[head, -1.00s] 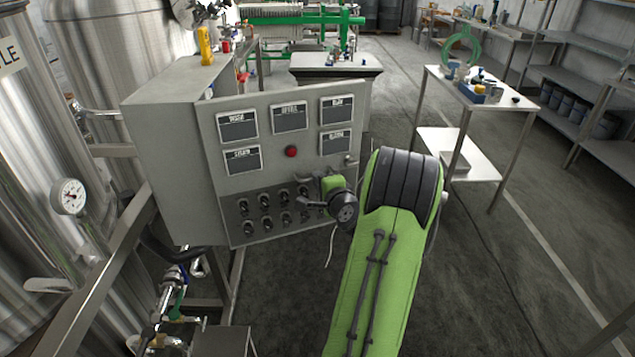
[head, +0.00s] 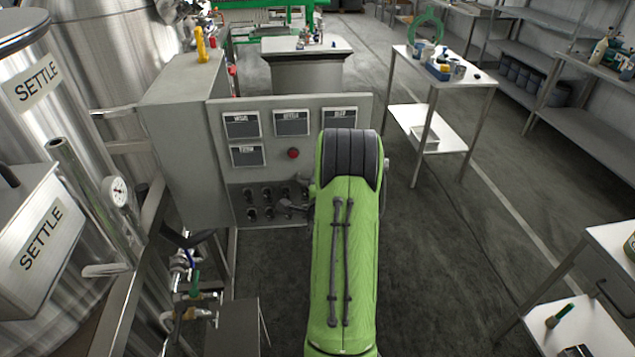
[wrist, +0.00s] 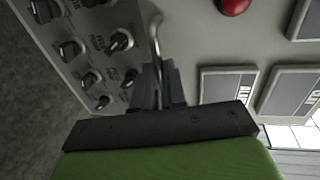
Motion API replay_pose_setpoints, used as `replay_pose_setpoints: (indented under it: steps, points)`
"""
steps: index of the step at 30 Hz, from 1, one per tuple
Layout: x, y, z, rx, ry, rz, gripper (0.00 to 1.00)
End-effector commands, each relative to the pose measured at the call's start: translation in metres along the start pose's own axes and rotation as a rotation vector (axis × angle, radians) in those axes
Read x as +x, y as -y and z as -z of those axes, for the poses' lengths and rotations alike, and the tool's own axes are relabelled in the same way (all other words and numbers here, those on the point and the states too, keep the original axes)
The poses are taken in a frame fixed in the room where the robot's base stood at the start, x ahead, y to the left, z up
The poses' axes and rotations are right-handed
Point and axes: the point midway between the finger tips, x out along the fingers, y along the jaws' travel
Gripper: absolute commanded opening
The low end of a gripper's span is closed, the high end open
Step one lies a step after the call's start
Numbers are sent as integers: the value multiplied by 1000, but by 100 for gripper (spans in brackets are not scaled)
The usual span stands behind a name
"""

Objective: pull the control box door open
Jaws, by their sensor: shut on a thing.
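The grey control box (head: 185,150) stands left of centre in the head view. Its door (head: 223,174) is swung out from the box, its outer face towards me, with dark labels, a red button and rows of knobs. In the wrist view the door's face (wrist: 205,45) fills most of the background. My gripper (wrist: 160,90) is shut on the door's thin metal handle (wrist: 155,35). In the head view my green arm hides the handle, the door's right part and most of the gripper.
Steel tanks and a frame with a gauge (head: 117,191) stand close on the left. A steel table (head: 440,75) stands at the back right, and a white table (head: 610,250) at the right edge. Dark floor is clear between them and my arm.

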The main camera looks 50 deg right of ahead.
Motion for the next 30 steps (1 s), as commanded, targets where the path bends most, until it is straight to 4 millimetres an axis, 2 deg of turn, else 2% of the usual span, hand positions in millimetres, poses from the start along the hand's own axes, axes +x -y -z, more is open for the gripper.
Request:
replay_pose_setpoints:
  steps: [10, 11, 15, 25, 30]
  points:
    - [0, 1, 0, 0, -2, 4, 0]
    - [0, 1, 0, 0, -2, 4, 16]
    - [0, 1, 0, 0, -1, 3, 37]
    - [-5, -2, 0, 2, -1, 0, 37]
    - [-39, -6, 2, 4, -4, 4, 37]
